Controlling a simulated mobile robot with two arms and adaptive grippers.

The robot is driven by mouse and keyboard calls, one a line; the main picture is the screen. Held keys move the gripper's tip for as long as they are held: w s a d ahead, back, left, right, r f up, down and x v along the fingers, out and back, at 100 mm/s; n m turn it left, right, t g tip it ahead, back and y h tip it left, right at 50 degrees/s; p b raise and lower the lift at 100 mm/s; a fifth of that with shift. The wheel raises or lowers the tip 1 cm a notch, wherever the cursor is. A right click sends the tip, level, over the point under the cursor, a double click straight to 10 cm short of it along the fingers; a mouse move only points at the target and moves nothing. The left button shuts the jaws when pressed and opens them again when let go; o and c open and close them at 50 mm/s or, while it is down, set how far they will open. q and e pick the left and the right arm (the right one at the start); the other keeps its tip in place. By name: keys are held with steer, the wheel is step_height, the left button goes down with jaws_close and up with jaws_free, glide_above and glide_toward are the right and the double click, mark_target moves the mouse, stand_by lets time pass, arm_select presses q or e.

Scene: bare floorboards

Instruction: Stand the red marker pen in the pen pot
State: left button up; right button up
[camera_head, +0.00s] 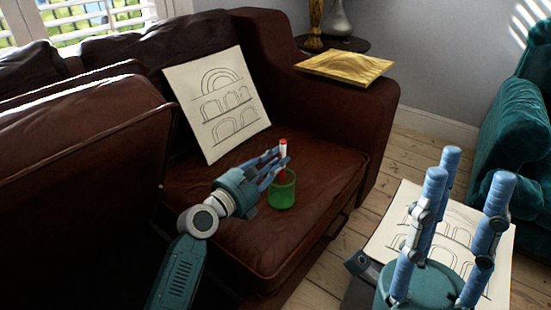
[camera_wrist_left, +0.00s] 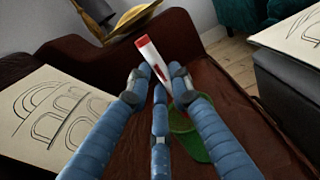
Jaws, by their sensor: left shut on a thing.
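The red marker pen (camera_head: 283,150), with a white band and red end, stands nearly upright between the fingers of my left gripper (camera_head: 274,165). In the left wrist view, the pen (camera_wrist_left: 154,58) tilts up and left from the fingers of the left gripper (camera_wrist_left: 158,85), which are shut on it. The green pen pot (camera_head: 282,193) stands on the brown sofa seat directly below the pen. It also shows in the left wrist view (camera_wrist_left: 195,143), partly hidden by a finger. I cannot tell whether the pen's lower end is inside the rim. My right gripper (camera_head: 463,190) is open and empty.
A sketch board (camera_head: 220,105) leans on the sofa back (camera_head: 90,130). Another sketch (camera_head: 385,240) lies below my right gripper. A gold tray (camera_head: 345,66) rests on the sofa arm. Seat around the pot is clear.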

arm_select(q)
steer(key=shift+f+b, duration=1.1)
steer(key=shift+f, duration=0.95)
steer(key=o, duration=0.9)
steer(key=shift+f, duration=0.1)
steer(key=shift+s+f, duration=0.1)
steer(key=v, duration=1.1)
steer(key=shift+s+a+r, duration=0.25)
steer(key=shift+s+r, duration=0.05)
steer(key=shift+r, duration=0.05)
